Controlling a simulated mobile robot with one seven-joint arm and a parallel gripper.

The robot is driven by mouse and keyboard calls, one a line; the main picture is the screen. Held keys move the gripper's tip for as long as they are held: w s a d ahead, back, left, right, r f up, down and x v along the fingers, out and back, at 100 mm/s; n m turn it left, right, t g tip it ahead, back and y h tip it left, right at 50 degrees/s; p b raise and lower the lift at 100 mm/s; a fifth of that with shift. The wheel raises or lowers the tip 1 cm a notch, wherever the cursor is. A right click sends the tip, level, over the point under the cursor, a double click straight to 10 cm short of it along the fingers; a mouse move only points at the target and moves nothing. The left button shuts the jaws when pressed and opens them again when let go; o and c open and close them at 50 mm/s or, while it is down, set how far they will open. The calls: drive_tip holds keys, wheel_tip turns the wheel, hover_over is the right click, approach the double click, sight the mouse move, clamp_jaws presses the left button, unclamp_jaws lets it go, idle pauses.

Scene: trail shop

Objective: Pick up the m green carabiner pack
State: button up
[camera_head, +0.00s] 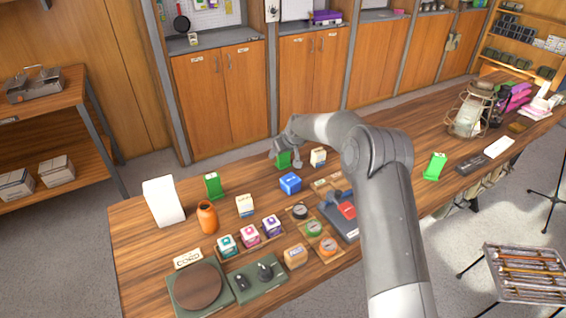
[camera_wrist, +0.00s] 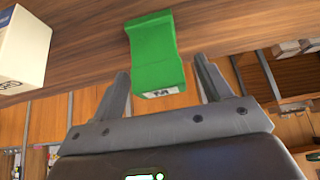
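A green carabiner pack (camera_wrist: 153,52) stands on the wooden counter and shows in the wrist view, with a white label marked M on its end. My gripper (camera_wrist: 163,80) is open, with one finger on each side of the pack's labelled end in the picture; I see no clear contact. In the head view my gripper (camera_head: 281,150) is at the back edge of the counter by this green pack (camera_head: 284,160), which it partly hides. Two other green packs stand on the counter, one at the left (camera_head: 213,186) and one at the right (camera_head: 434,166); their labels are too small to read.
A white and tan box (camera_head: 318,157) stands close right of the pack, and a blue box (camera_head: 290,183) stands in front. An orange bottle (camera_head: 207,218), small boxes and round tins crowd the front left. A lantern (camera_head: 469,110) stands at the right.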

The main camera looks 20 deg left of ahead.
drive_tip(key=c, duration=1.3)
drive_tip(key=shift+c, duration=0.5)
drive_tip(key=shift+r, duration=0.15)
